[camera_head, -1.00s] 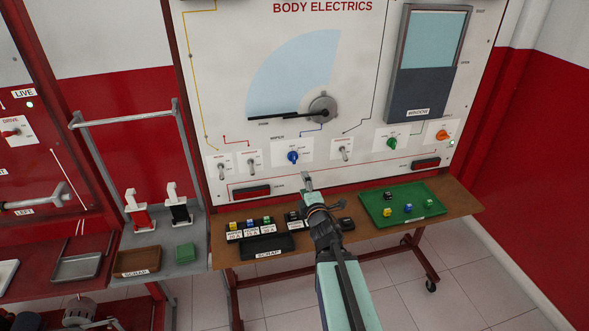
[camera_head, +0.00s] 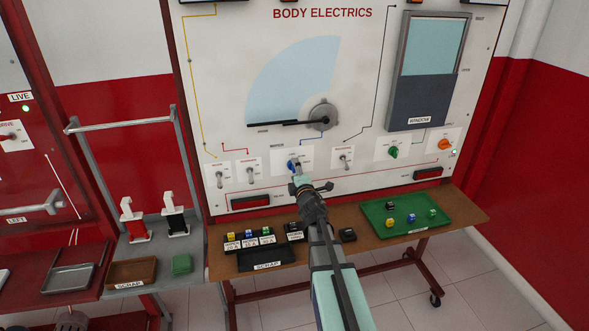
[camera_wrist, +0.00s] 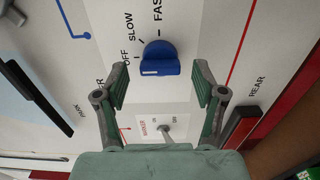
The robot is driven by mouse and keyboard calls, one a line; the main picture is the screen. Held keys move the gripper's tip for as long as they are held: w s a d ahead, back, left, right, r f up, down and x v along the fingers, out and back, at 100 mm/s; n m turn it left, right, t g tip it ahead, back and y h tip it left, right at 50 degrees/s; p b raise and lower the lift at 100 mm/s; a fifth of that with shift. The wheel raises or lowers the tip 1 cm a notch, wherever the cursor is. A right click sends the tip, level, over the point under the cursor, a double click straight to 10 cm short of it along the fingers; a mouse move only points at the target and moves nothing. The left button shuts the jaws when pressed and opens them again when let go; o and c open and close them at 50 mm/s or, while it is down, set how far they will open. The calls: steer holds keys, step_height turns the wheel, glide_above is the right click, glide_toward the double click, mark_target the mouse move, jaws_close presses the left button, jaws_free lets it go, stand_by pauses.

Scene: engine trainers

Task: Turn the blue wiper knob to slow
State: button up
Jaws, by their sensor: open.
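The blue wiper knob (camera_head: 293,165) is on the white board, just beyond my gripper (camera_head: 299,181) and partly covered by it. In the wrist view the blue knob (camera_wrist: 160,58) is round with a raised bar and a pale mark at the bar's left end. Labels OFF, SLOW and FAST stand around it; I cannot tell for certain which one it points to. My gripper (camera_wrist: 160,84) is open, its two fingers apart to either side below the knob, with nothing between them. I see no contact with the knob.
A toggle switch (camera_wrist: 165,128) lies close below the knob in the wrist view. More toggles (camera_head: 345,157), a green knob (camera_head: 393,152) and an orange knob (camera_head: 444,144) share the row. A brown shelf (camera_head: 360,245) holding a green tray (camera_head: 450,215) juts out below.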

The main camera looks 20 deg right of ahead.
steer(key=shift+w+d, duration=0.15)
steer(key=shift+w, duration=0.65)
steer(key=c, duration=1.2)
steer(key=shift+o, duration=0.2)
